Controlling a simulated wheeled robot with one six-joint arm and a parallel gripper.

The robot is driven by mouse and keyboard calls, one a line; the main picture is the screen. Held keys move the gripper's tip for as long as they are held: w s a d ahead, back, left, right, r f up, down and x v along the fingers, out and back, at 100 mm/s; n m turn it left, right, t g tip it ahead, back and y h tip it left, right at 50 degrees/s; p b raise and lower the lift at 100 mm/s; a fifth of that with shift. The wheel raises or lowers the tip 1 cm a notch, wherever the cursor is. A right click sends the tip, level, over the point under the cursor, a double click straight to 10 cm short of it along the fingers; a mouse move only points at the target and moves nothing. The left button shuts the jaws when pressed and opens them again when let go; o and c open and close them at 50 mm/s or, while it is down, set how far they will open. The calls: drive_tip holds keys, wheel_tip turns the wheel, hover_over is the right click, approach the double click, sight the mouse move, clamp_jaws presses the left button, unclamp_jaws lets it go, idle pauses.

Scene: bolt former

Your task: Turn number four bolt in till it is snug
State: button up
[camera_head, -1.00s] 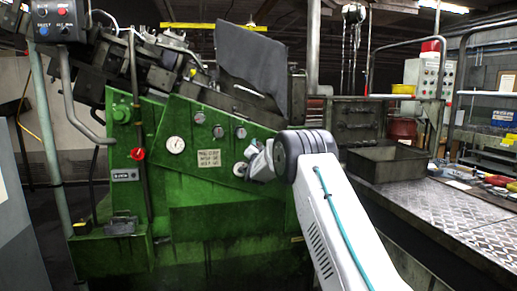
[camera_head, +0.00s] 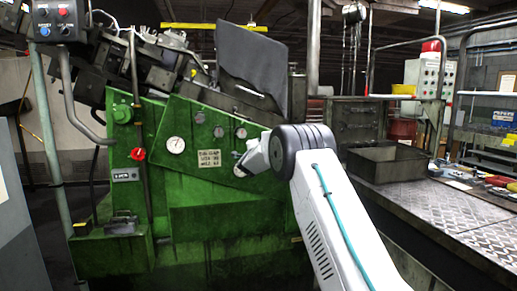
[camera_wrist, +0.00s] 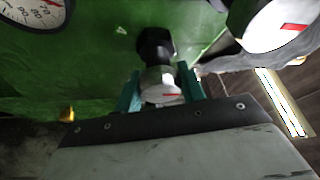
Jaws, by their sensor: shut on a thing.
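In the wrist view my gripper (camera_wrist: 160,88) has its two teal fingers shut on a bolt (camera_wrist: 160,77). Its silver round end carries a red mark and faces the camera, and a black part shows beyond it against the green panel. No number can be read on it. In the head view my gripper (camera_head: 241,168) is at the green machine's front panel (camera_head: 205,185), right of the pale notice plate. There my own wrist hides most of the bolt and the fingers are small.
A white-faced gauge (camera_head: 175,145) and several small round fittings (camera_head: 218,131) sit on the panel nearby. In the wrist view a white round face with a red mark (camera_wrist: 275,25) is close at upper right. A metal-topped bench (camera_head: 440,205) stands at right.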

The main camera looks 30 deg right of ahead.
idle(0.4)
drive_tip(key=o, duration=1)
drive_tip(key=shift+d, duration=0.1)
drive_tip(key=shift+s+a, duration=0.25)
drive_tip(key=shift+a, duration=0.05)
drive_tip(key=v, duration=0.7)
drive_tip(key=shift+s, duration=0.1)
